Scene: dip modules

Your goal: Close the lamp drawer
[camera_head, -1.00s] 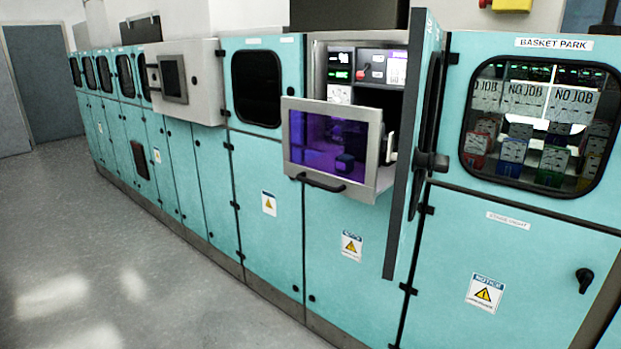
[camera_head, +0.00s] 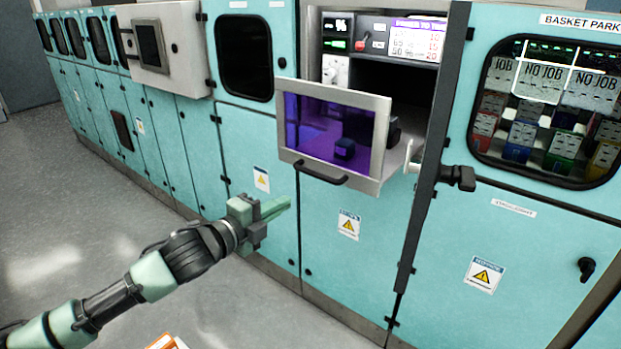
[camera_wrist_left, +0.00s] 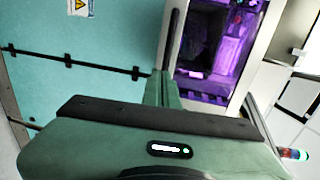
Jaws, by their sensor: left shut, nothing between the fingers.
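The lamp drawer (camera_head: 384,170) is pulled out of the teal cabinet. Its front is a grey frame with a purple-lit window (camera_head: 330,130) and a dark bar handle (camera_head: 320,174) along the bottom. My left gripper (camera_head: 288,204) is shut and empty. It is in front of the cabinet, lower left of the handle in the head view, apart from it as far as I can see. In the left wrist view the gripper fingers (camera_wrist_left: 163,90) point toward the handle (camera_wrist_left: 171,40) and the purple window (camera_wrist_left: 215,45). My right gripper is not in view.
A grey box with a screen (camera_head: 150,45) juts out at the left. The Basket Park window (camera_head: 545,110) is at the right. Grey floor (camera_head: 70,200) is free at the left.

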